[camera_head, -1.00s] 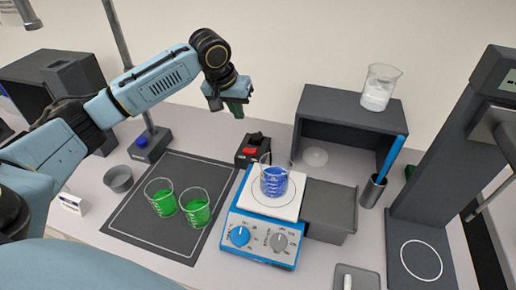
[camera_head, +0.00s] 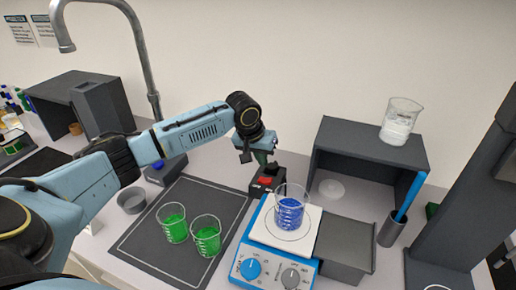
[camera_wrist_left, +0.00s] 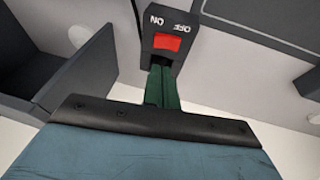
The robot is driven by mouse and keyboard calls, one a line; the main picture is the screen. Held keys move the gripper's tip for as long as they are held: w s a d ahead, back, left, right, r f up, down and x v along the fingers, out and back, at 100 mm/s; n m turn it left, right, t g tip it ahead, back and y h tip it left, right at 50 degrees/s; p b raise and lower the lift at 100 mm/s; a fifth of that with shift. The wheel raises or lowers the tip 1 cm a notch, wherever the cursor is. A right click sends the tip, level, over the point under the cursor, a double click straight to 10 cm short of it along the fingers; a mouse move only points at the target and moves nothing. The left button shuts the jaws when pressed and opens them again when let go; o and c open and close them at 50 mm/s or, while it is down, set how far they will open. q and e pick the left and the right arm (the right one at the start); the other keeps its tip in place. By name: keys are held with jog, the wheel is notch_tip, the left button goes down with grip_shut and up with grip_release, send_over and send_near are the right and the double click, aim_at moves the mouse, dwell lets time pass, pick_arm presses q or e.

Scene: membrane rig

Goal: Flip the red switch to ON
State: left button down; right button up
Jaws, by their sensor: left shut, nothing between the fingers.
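The red switch (camera_head: 265,181) sits on a small black box (camera_head: 259,190) behind the blue and white stirrer. In the left wrist view the red switch (camera_wrist_left: 167,42) shows on the black box between the printed words ON and OFF. My left gripper (camera_head: 262,158) is shut and empty, just above and behind the switch box in the head view. In the left wrist view its green fingertips (camera_wrist_left: 160,72) overlap the near edge of the box; I cannot tell whether they touch it. My right gripper is not in view.
A beaker of blue liquid (camera_head: 290,212) stands on the stirrer (camera_head: 277,262), close to the switch. Two beakers of green liquid, one nearer the switch (camera_head: 207,240), stand on the dark mat (camera_head: 150,250). A grey shelf (camera_head: 370,138) stands to the right.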

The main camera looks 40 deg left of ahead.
pick_arm(q)
send_over(271, 179)
jog(key=s, duration=0.2)
jog(key=f, duration=0.2)
jog(key=a+f, duration=0.1)
jog(key=f, duration=0.1)
jog(key=shift+w+f, duration=0.1)
jog(key=shift+w, duration=0.15)
jog(key=shift+d+f, duration=0.35)
jog(key=shift+f, duration=0.35)
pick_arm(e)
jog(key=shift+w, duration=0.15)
pick_arm(q)
jog(key=shift+w+d, duration=0.1)
jog(key=shift+d, duration=0.05)
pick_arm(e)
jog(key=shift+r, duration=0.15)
